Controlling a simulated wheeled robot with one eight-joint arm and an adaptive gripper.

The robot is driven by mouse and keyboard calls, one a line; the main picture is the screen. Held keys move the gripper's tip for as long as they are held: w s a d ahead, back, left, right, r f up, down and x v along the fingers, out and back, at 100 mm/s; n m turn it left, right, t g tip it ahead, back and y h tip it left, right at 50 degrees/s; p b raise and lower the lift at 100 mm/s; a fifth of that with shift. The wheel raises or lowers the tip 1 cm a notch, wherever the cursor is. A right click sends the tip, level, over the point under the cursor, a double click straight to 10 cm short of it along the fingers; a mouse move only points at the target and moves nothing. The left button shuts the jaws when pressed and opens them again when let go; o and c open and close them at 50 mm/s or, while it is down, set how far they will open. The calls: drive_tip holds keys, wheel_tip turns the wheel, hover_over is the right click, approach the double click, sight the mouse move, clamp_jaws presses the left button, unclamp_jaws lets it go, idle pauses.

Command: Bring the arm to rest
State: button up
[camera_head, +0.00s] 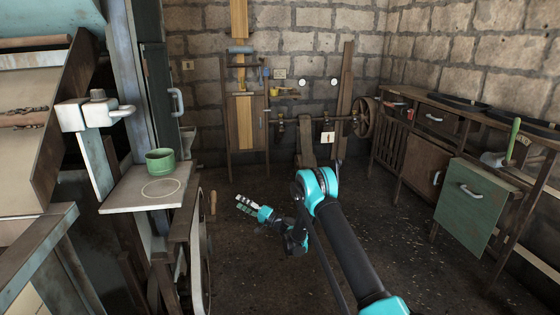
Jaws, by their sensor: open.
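My arm reaches in from the bottom right, teal at its joints with a dark link between them. It bends at an elbow near the middle of the picture. My gripper (246,206) hangs in free air beyond the wrist, over the dark floor. It points up and to the left. It is open, and I see nothing between its fingers. It is small in this view, so its fingertips show little detail.
A green cup (160,161) stands on a pale shelf (118,199) at left, beside a ring mark. A wooden frame and a shaft with a wheel (367,117) stand at the back wall. A workbench with a green cabinet door (476,206) lines the right. The middle floor is clear.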

drive_tip(key=s+d+r+n+g+h, duration=0.25)
drive_tip(key=d+r, duration=0.25)
drive_tip(key=r, duration=0.4)
drive_tip(key=s+d+r+h, duration=0.5)
drive_tip(key=s+d+r, duration=0.1)
drive_tip(key=s+d, duration=0.45)
drive_tip(key=s+d+f+h, duration=0.1)
drive_tip(key=s+d+h, duration=0.2)
drive_tip(key=s+d, duration=0.6)
drive_tip(key=s+d+f+m+h, duration=0.1)
drive_tip(key=s+d+h, duration=0.3)
drive_tip(key=s+d, duration=0.6)
drive_tip(key=s+d+f+g+h, duration=0.1)
drive_tip(key=s+d+f+h, duration=0.2)
drive_tip(key=s+d, duration=0.7)
drive_tip(key=s+h, duration=0.1)
drive_tip(key=s, duration=0.4)
drive_tip(key=shift+f, duration=0.2)
drive_tip(key=shift+w+h, duration=0.1)
drive_tip(key=shift+h, duration=0.15)
